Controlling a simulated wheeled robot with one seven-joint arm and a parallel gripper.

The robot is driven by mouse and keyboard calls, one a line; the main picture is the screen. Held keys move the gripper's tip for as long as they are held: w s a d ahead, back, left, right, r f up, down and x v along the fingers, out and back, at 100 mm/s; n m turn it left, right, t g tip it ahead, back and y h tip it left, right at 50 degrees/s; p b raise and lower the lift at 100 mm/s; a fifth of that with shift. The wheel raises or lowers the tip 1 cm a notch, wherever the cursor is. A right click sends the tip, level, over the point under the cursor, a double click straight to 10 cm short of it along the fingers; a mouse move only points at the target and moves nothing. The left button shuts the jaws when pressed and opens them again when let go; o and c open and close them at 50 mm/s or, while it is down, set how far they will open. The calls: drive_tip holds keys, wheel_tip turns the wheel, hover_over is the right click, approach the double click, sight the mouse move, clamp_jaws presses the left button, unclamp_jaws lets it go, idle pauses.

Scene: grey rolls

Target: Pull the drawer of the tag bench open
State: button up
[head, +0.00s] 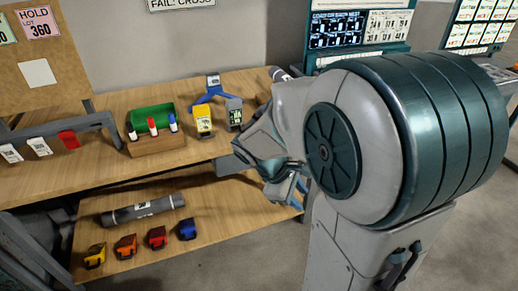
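The wooden bench (75,172), with tags on its rail, fills the left and middle. I cannot make out a drawer front or handle; the bench's right front part is hidden behind my arm.
On the bench top stand a green bin (151,118) with markers, a yellow device (203,121) and a dark grey device (234,113). A grey roll (143,209) and several coloured blocks lie on the lower shelf (225,225). Open floor (240,265) lies in front.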

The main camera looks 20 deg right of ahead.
drive_tip(key=w+d+f+n+t+h+b, duration=0.2)
drive_tip(key=w+d+f+n+h+b, duration=0.4)
drive_tip(key=w+f+n+h, duration=0.6)
drive_tip(key=w+a+f+n+t+y+b, duration=0.2)
drive_tip(key=w+f+n+t, duration=0.55)
drive_tip(key=n, duration=0.35)
drive_tip(key=w+a+f+n+t+y+b, duration=0.25)
drive_tip(key=w+f+n+t, duration=0.4)
drive_tip(key=w+n, duration=0.4)
drive_tip(key=w+d+r+n, duration=0.1)
drive_tip(key=w+d, duration=0.7)
drive_tip(key=d, duration=0.1)
drive_tip(key=shift+r+g, duration=0.2)
drive_tip(key=shift+g, duration=0.2)
clamp_jaws()
